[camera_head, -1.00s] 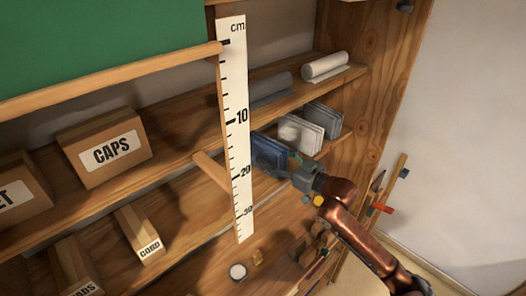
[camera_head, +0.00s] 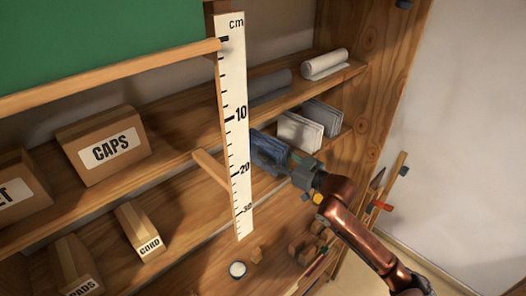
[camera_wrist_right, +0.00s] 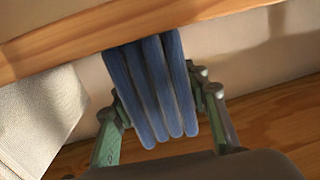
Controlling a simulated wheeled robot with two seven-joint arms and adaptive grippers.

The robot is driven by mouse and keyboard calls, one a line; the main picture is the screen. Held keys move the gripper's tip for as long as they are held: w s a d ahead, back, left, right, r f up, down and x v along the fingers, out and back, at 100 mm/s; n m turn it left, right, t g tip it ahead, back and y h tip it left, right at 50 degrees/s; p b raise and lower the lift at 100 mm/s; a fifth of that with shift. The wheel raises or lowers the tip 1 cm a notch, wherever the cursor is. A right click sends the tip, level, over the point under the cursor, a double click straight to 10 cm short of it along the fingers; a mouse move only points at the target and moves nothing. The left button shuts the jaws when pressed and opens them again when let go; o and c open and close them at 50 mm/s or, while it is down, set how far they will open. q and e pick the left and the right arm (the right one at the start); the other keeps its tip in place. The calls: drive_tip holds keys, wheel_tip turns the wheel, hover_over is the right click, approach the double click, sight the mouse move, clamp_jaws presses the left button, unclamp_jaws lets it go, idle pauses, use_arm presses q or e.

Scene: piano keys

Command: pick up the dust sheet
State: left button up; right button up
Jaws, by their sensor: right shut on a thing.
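A blue folded sheet (camera_head: 264,146) stands on edge on the middle shelf, just right of the upright ruler board. My right gripper (camera_head: 282,158) reaches it from the right. In the right wrist view the blue sheet (camera_wrist_right: 150,85) shows several upright folds, with the green and grey fingers of my right gripper (camera_wrist_right: 160,103) on both sides of it. The gripper is shut on it. The wooden shelf edge above hides the sheet's top in that view. My left gripper is not in view.
White folded sheets (camera_head: 299,131) and grey ones (camera_head: 322,115) stand right behind the blue one. A white roll (camera_head: 325,64) lies on the shelf above. The ruler board (camera_head: 235,120) stands close on the left. A CAPS box (camera_head: 103,145) is further left.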

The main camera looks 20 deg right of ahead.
sight(272, 146)
drive_tip(key=shift+c, duration=0.7)
drive_tip(key=shift+r, duration=0.45)
wheel_tip(272, 146, up, 2)
drive_tip(key=shift+r+b, duration=0.15)
drive_tip(key=shift+b, duration=0.45)
drive_tip(key=s+r, duration=0.1)
drive_tip(key=r, duration=0.1)
drive_tip(key=s+r, duration=0.2)
drive_tip(key=s+a+r+b, duration=0.1)
drive_tip(key=r, duration=0.1)
drive_tip(key=shift+s, duration=0.4)
drive_tip(key=s+a+r+b, duration=0.2)
drive_tip(key=s+r+b, duration=0.1)
drive_tip(key=s+b, duration=0.6)
drive_tip(key=shift+r, duration=0.4)
